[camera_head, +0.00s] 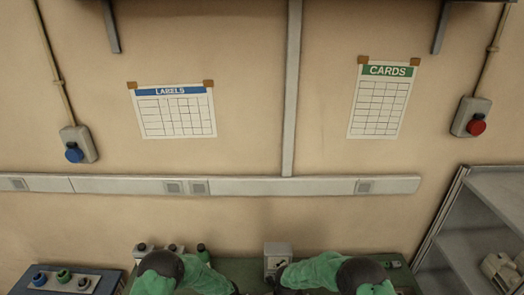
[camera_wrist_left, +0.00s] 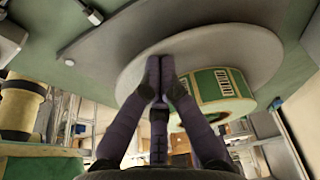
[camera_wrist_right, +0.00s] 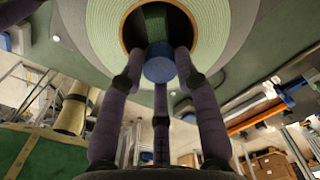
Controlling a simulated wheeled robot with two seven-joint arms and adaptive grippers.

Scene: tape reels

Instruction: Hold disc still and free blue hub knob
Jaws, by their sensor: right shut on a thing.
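The blue hub knob (camera_wrist_right: 159,69) shows in the right wrist view, below the dark centre opening of a reel wound with pale green tape (camera_wrist_right: 100,30). My right gripper (camera_wrist_right: 158,62) has its fingers closed around the knob. In the left wrist view the large grey disc (camera_wrist_left: 215,47) fills the upper middle. My left gripper (camera_wrist_left: 160,68) has its fingertips drawn together against the disc's face. In the head view both hands are out of sight below the frame edge.
In the head view a grey box (camera_head: 277,252) stands on the green table between my arms. Several dark-capped bottles stand left of it. A tray with coloured knobs (camera_head: 62,281) is at the lower left, and a grey shelf (camera_head: 485,225) is at the right.

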